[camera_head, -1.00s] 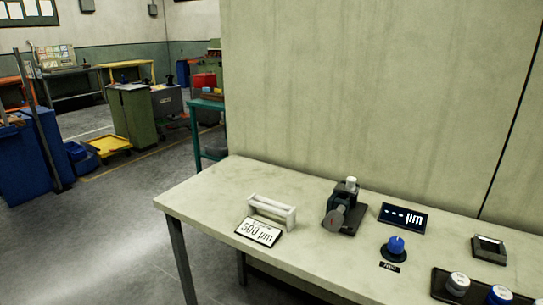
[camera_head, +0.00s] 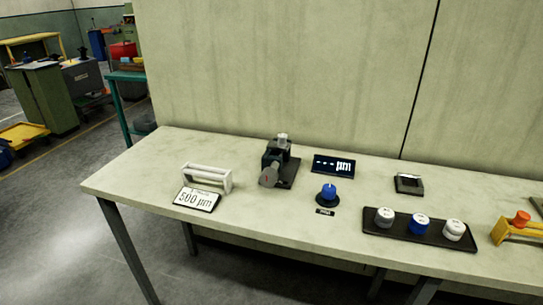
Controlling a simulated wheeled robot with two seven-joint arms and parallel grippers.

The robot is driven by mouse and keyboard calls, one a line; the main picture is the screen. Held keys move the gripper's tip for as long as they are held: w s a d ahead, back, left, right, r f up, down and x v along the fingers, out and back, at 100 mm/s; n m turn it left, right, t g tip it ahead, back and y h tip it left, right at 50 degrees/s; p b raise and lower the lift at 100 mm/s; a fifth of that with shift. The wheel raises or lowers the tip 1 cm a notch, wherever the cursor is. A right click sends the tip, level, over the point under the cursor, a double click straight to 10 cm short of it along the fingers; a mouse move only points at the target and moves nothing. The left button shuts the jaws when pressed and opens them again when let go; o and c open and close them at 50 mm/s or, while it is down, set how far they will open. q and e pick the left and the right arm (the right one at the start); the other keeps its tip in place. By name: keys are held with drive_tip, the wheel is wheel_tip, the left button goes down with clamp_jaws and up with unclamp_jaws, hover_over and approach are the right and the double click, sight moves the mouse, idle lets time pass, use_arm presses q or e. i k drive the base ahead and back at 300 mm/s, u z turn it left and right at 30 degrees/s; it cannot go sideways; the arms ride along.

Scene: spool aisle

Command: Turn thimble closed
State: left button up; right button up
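I cannot tell which part is the thimble. A white card (camera_head: 197,199) reading "500 µm" leans in front of a white rack (camera_head: 207,178). Neither of my grippers is in view.
A black tray (camera_head: 377,236) at the right holds a grey, a blue and a white spool. A small dark square box (camera_head: 408,183) sits behind it. A yellow stand (camera_head: 517,233) with an orange top is at the right edge. The table (camera_head: 130,175) is clear at its left end.

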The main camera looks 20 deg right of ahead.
sight(268, 178)
drive_tip(key=z, duration=0.05)
drive_tip(key=k, duration=1.05)
drive_tip(key=u, duration=1.1)
drive_tip(key=i, duration=1.45)
drive_tip(key=z, duration=1.05)
